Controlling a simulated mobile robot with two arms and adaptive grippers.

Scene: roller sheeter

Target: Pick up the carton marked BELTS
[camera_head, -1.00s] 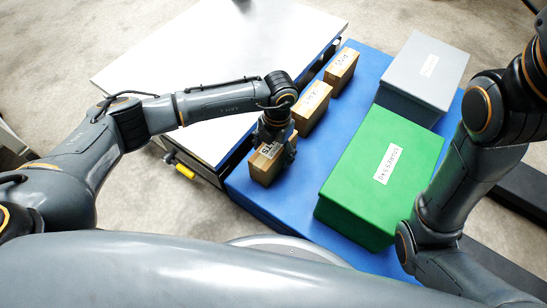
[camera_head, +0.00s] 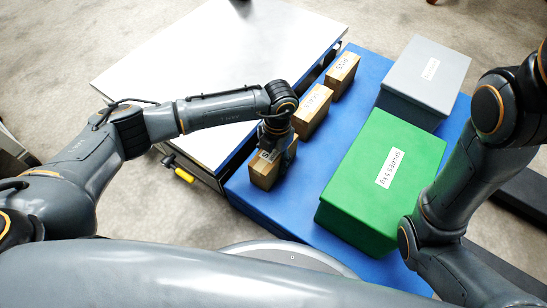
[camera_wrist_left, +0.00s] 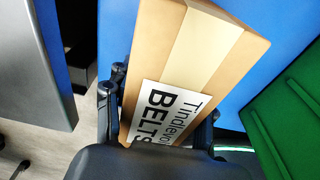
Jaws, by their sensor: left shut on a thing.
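The carton marked BELTS (camera_head: 263,172) is a brown box with a white label, standing at the near left of the blue platform. My left gripper (camera_head: 277,155) is over it and shut on it, covering part of its top. In the left wrist view the carton (camera_wrist_left: 200,45) lies between the two dark fingers (camera_wrist_left: 160,112), and its label reads BELTS. The lower ends of the fingers are hidden in that view. My right arm shows at the right, but its gripper is out of view.
Two similar cartons (camera_head: 312,110) (camera_head: 342,73) stand behind in a row along the platform (camera_head: 250,203). A green box (camera_head: 372,205) and a grey box (camera_head: 425,80) stand to the right. A white-topped machine (camera_head: 215,65) with a yellow handle (camera_head: 184,175) borders the left.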

